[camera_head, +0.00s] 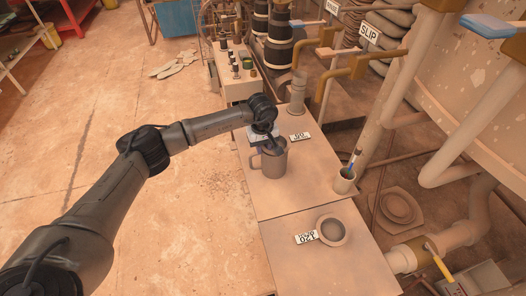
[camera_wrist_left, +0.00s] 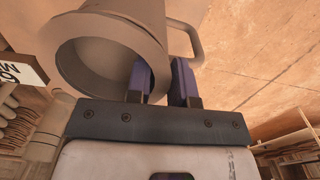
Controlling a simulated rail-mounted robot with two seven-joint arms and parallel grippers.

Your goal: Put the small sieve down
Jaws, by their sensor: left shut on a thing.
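My left gripper (camera_head: 271,145) is above a grey mug-like jug (camera_head: 272,162) with a side handle, on or just above the bench. In the left wrist view, its two dark purple fingers (camera_wrist_left: 162,82) are shut on the rim of this jug (camera_wrist_left: 125,40); I see into its open mouth. A shallow round sieve-like piece (camera_head: 332,230) with a pale rim and darker middle sits on the nearer bench plate, apart from the gripper. A "120" mesh label (camera_head: 306,238) lies beside it. My right gripper is out of view.
A second small label (camera_head: 299,136) lies behind the jug. A pale cup (camera_head: 344,181) with a blue-handled tool stands at the bench's right edge. Pipes and a large tank (camera_head: 470,90) fill the right. Bare bench (camera_head: 280,198) lies before the jug.

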